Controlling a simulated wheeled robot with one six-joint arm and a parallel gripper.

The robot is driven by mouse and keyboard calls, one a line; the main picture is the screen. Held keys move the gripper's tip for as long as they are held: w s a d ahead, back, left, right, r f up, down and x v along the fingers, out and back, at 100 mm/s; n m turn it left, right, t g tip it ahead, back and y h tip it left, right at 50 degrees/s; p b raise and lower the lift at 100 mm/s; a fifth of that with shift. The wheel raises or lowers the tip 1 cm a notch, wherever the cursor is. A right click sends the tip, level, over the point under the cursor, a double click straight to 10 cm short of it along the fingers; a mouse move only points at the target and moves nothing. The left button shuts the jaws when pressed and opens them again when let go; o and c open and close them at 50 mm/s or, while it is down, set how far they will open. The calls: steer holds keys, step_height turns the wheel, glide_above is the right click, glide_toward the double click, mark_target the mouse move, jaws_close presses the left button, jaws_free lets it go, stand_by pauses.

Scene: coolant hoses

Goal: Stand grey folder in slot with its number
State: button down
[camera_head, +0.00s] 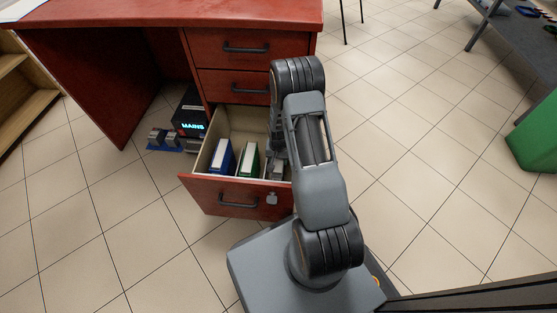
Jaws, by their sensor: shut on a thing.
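The bottom desk drawer (228,194) is pulled open. A blue folder (221,157) and a green folder (248,159) stand upright in it, spines up. My gripper (279,154) reaches down into the right part of the drawer, partly covered by my arm. It is shut on a grey folder (277,170), of which only a small part shows beside the green one. I cannot read any slot numbers, and I cannot tell whether the grey folder touches the drawer floor.
The red desk (160,14) stands behind, with two shut drawers above the open one. A dark box with a lit display (190,118) and a small blue-based item (164,141) are on the floor to the left. A green bin (535,135) is far right. The tiled floor between is clear.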

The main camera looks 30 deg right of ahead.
steer(key=c, duration=1)
jaws_free()
steer(key=shift+f, duration=0.2)
steer(key=o, duration=0.5)
steer(key=shift+r, duration=0.1)
steer(key=s+a+r+n+p, duration=0.1)
steer(key=a+r+p, duration=0.15)
steer(key=r, duration=0.85)
steer(key=a+r+n+p, duration=0.1)
steer(key=r+p, duration=0.2)
steer(key=r, duration=0.8)
steer(key=s+a+r+n+t, duration=0.1)
steer(key=s+a+r+n, duration=0.1)
steer(key=s+r, duration=0.5)
steer(key=s+a+r+n+t, duration=0.1)
steer(key=s+a+r+n, duration=0.1)
steer(key=s+a+r, duration=0.3)
step_height(320, 180, up, 4)
steer(key=s, duration=0.2)
steer(key=shift+s+a+n+t, duration=0.2)
steer(key=shift+s+n+t, duration=0.15)
steer(key=shift+n+t, duration=0.05)
